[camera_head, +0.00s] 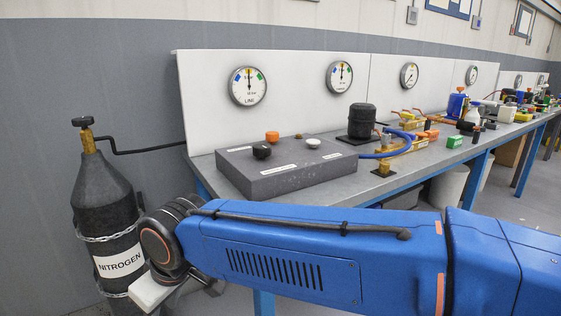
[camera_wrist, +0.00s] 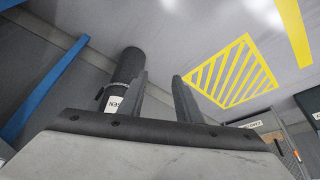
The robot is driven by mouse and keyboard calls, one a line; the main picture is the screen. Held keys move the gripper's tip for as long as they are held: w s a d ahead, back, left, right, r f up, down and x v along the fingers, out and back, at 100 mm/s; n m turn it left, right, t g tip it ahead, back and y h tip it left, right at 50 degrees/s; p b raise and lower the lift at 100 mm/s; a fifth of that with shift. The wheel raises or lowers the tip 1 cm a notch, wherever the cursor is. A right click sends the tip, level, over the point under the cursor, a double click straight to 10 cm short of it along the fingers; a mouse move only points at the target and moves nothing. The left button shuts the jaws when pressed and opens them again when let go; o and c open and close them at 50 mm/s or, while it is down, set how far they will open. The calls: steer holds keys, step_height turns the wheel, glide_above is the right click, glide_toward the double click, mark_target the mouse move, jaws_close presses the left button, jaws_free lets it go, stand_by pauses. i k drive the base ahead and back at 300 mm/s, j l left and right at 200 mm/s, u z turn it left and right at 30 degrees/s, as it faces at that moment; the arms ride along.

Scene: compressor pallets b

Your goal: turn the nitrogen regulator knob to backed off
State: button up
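A dark nitrogen cylinder (camera_head: 103,205) with a white NITROGEN label stands at the left in the head view, chained. On its top is a brass regulator fitting (camera_head: 89,143) with a black knob (camera_head: 82,121). In the wrist view the cylinder (camera_wrist: 127,68) shows beyond the left finger, its label partly covered; I cannot make out the knob there. My gripper (camera_wrist: 160,77) is open, with nothing between its two fingers. In the head view my arm covers the cylinder's lower right side, and the fingers do not show. The gripper is apart from the knob.
A black hose (camera_head: 145,149) runs from the regulator to the wall panel (camera_head: 290,105). A grey box (camera_head: 285,172) with orange, black and white knobs sits on the workbench (camera_head: 445,157), near a black compressor (camera_head: 362,120) and blue hose. Yellow hatching (camera_wrist: 232,75) marks the floor.

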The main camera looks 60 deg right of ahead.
mark_target(261, 150)
steer(key=k+z, duration=0.1)
steer(key=z, duration=0.3)
steer(key=l+z, duration=0.1)
steer(key=z, duration=0.3)
steer(key=k+l+z, duration=0.1)
steer(key=z, duration=0.25)
steer(key=l+z, duration=0.1)
steer(key=z, duration=0.3)
steer(key=k, duration=0.05)
